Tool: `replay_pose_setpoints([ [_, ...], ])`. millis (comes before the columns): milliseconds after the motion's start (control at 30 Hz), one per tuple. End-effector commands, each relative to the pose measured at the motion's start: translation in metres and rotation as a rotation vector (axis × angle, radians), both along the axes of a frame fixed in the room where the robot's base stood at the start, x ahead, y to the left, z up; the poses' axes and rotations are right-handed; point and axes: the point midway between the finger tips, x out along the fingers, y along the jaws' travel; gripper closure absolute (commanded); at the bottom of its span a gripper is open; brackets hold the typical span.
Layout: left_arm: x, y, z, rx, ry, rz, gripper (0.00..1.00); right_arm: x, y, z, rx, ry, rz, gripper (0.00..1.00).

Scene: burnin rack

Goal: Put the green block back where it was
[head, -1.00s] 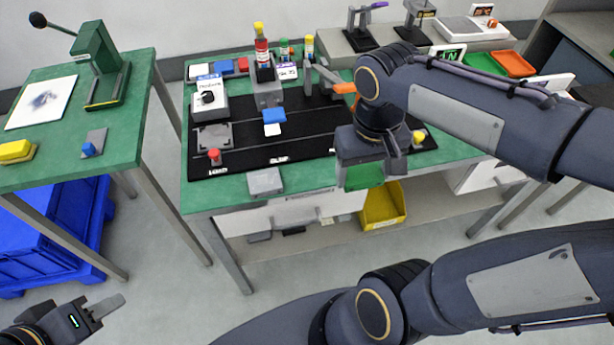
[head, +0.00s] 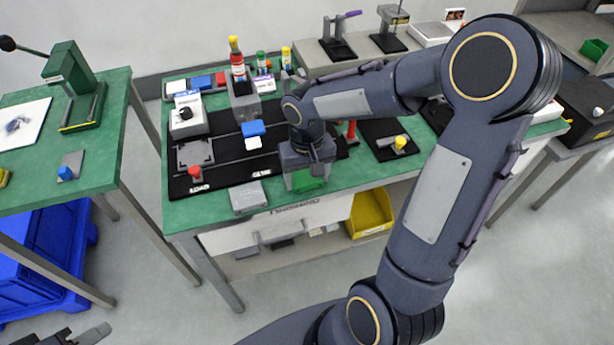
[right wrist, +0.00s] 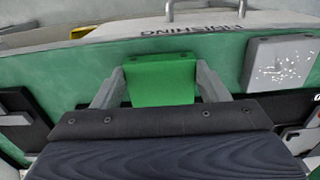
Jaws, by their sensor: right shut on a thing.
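The green block (head: 308,183) is held in my right gripper (head: 307,176), over the front part of the green-topped bench (head: 215,218). In the right wrist view the green block (right wrist: 160,80) sits between the two grey fingers (right wrist: 160,88), which touch its sides. I cannot tell whether it touches the bench top. The black mat (head: 218,183) lies behind it, partly hidden by my right arm. My left gripper (head: 88,336) is at the lower left, cut off by the frame edge, away from the bench.
A grey plate (head: 249,196) lies left of the block; the grey plate also shows in the right wrist view (right wrist: 280,62). A red-knobbed clamp (head: 195,174), a blue-and-white piece (head: 254,133) and a yellow-knobbed clamp (head: 400,143) stand nearby. A yellow bin (head: 370,214) is below the bench.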

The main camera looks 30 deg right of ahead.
Motion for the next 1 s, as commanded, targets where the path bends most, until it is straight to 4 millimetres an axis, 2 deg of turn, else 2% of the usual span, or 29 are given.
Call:
replay_pose_setpoints([
  [367, 0.0, 0.0, -0.004, 0.0, 0.0, 0.0, 0.64, 0.0, 0.0, -0.008, 0.0, -0.002, 0.0, 0.56],
  [400, 0.0, 0.0, -0.004, 0.0, 0.0, 0.0, 0.64, 0.0, 0.0, -0.008, 0.0, -0.002, 0.0, 0.31],
  [567, 0.0, 0.0, -0.003, 0.0, 0.0, 0.0, 0.64, 0.0, 0.0, -0.007, 0.0, -0.001, 0.0, 0.11],
  [833, 0.0, 0.0, -0.002, 0.0, 0.0, 0.0, 0.64, 0.0, 0.0, -0.006, 0.0, -0.001, 0.0, 0.11],
  [1000, 0.0, 0.0, 0.002, 0.0, 0.0, 0.0, 0.64, 0.001, 0.0, 0.009, -0.001, -0.005, -0.001, 0.11],
])
